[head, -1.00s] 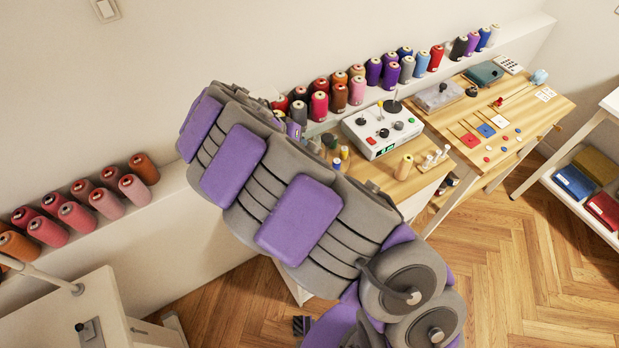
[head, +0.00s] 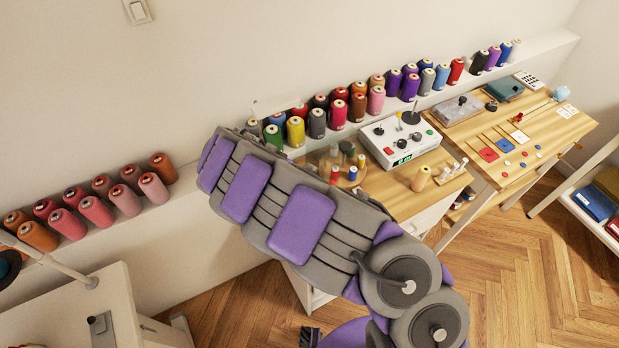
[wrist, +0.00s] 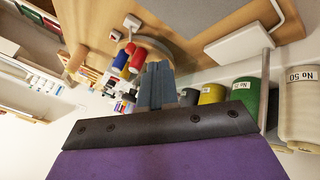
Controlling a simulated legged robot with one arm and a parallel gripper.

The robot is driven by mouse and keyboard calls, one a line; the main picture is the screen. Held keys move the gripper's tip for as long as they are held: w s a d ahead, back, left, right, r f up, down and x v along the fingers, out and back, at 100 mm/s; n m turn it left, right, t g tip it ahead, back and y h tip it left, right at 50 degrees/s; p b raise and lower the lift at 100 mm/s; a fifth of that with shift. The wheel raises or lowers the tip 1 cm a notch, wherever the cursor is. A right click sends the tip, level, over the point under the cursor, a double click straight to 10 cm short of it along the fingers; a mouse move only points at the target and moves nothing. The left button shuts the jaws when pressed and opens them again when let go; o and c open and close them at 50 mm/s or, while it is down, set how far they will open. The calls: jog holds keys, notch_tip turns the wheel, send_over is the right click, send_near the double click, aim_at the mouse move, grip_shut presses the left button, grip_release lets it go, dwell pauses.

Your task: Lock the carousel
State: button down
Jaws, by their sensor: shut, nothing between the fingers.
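A round wooden carousel (head: 355,182) with small red and blue spools stands on the wooden desk, partly hidden behind my arm in the head view. In the wrist view, the carousel (wrist: 158,53) carries a red spool (wrist: 120,61) and a blue spool (wrist: 137,60). My gripper (wrist: 156,72) shows in the wrist view as shut, empty grey-blue fingers that overlap the carousel's near edge in the picture. I cannot tell whether they touch it. In the head view my gripper is hidden behind my arm. I cannot make out a lock on the carousel.
Large thread cones (head: 338,115) line the wall ledge behind the desk; several (wrist: 212,94) stand close to my gripper in the wrist view. A white control box (head: 400,140) and a tan spool (head: 421,178) are right of the carousel. The wooden floor (head: 520,265) is open at right.

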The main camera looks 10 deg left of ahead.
jog(key=x, duration=0.3)
jog(key=b+x, duration=0.1)
jog(key=x, duration=0.2)
jog(key=b+x, duration=0.1)
jog(key=x, duration=0.2)
jog(key=shift+w+a+f, duration=0.1)
jog(key=shift+w+f, duration=0.05)
jog(key=shift+f, duration=0.35)
jog(key=d, duration=0.1)
jog(key=d+r, duration=0.1)
jog(key=d, duration=0.1)
jog(key=shift+r, duration=0.2)
jog(key=shift+d, duration=0.3)
jog(key=shift+d, duration=0.15)
jog(key=shift+s+d+r+t+y+b, duration=0.1)
jog(key=shift+s+r+t+y+b, duration=0.2)
jog(key=shift+t+b, duration=0.4)
